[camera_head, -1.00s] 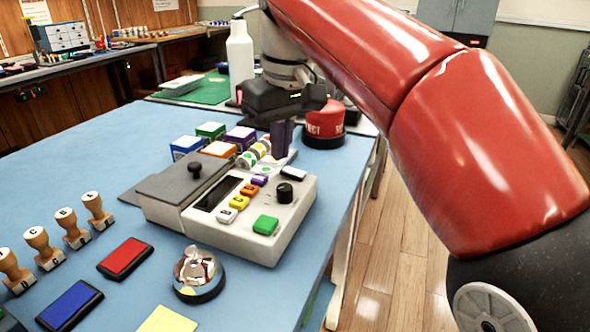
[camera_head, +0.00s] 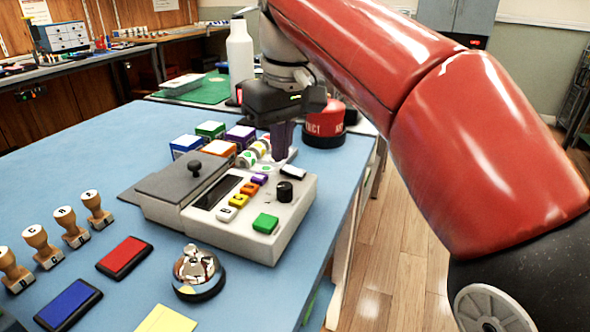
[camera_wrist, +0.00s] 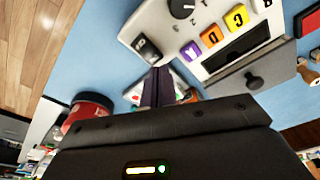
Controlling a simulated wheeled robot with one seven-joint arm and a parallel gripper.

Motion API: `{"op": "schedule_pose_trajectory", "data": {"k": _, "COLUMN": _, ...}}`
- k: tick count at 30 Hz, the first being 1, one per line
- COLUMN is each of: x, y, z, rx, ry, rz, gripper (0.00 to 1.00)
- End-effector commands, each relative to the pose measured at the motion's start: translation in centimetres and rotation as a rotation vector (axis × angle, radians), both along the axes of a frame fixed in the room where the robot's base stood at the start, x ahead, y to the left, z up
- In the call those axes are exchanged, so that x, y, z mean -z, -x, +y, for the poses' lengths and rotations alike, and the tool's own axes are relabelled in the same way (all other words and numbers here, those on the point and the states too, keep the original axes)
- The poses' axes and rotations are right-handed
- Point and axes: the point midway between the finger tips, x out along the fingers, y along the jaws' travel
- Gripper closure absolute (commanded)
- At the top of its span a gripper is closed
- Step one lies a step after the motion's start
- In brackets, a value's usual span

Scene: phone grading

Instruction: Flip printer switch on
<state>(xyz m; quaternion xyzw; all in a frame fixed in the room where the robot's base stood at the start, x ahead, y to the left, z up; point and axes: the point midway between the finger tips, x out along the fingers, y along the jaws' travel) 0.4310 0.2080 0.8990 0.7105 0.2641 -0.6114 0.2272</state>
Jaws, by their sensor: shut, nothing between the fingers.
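The printer (camera_head: 243,239) is a pale grey box on the blue table, with a dark display, coloured letter buttons, a black knob (camera_head: 285,191) and a green button (camera_head: 265,223). A small black-and-white rocker switch (camera_head: 293,172) sits at its back right corner; it also shows in the wrist view (camera_wrist: 146,47). Which way it is tipped I cannot tell. My gripper (camera_head: 281,157) is shut and empty, pointing down just behind the printer's back edge, close to the switch. In the wrist view its dark fingers (camera_wrist: 157,82) lie beside the switch; contact is unclear.
Label rolls (camera_head: 256,151) stand behind the printer near my fingers. Several coloured boxes (camera_head: 186,146) are behind it to the left. A red bin (camera_head: 325,125) stands behind right.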

Motion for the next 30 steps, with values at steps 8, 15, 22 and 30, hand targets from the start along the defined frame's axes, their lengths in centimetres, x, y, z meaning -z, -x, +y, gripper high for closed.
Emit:
{"op": "schedule_pose_trajectory", "data": {"k": 8, "x": 0.5, "y": 0.0, "z": 0.0, "rx": 0.000, "ry": 0.000, "rz": 0.000, "gripper": 1.00}}
{"op": "schedule_pose_trajectory", "data": {"k": 15, "x": 0.8, "y": 0.0, "z": 0.0, "rx": 0.000, "ry": 0.000, "rz": 0.000, "gripper": 1.00}}
{"op": "schedule_pose_trajectory", "data": {"k": 22, "x": 1.2, "y": 0.0, "z": 0.0, "rx": 0.000, "ry": 0.000, "rz": 0.000, "gripper": 1.00}}
{"op": "schedule_pose_trajectory", "data": {"k": 30, "x": 1.0, "y": 0.0, "z": 0.0, "rx": 0.000, "ry": 0.000, "rz": 0.000, "gripper": 1.00}}
